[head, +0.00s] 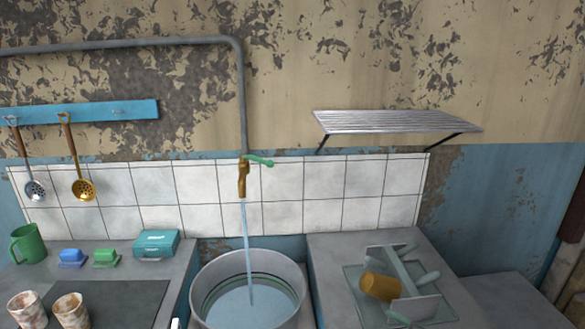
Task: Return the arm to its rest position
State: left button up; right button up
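The brass tap (243,182) with a green handle (261,161) is running. A stream of water (248,240) falls from it into the round metal basin (208,282). Water stands in the basin.
The right counter (325,262) holds a grey dish rack (399,268) with an orange-brown cup (380,286). The left counter holds a green mug (27,243), a teal box (156,244) and two patterned cups (70,309). A slatted shelf (395,121) juts from the wall.

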jog(key=s+a+f+m+g+h, duration=0.1)
jog(key=s+f+m+g, duration=0.15)
jog(key=s, duration=0.75)
jog(key=s+a+f+m+g+h, duration=0.1)
jog(key=s+a+m+g, duration=0.2)
jog(key=s, duration=0.7)
jog(key=s+f+m+g+h, duration=0.1)
jog(key=s+f+m+g, duration=0.15)
jog(key=s+m, duration=0.45)
jog(key=s+f+n+g, duration=0.1)
jog(key=s+f, duration=0.1)
jog(key=f, duration=1.1)
jog(key=s+f+n+g, duration=0.1)
jog(key=s+f, duration=0.1)
jog(key=f, duration=1.1)
jog(key=s+d+f, duration=0.3)
jog(key=s+f, duration=1.3)
jog(key=shift+s+f+g, duration=0.2)
jog(key=shift+s+g, duration=0.2)
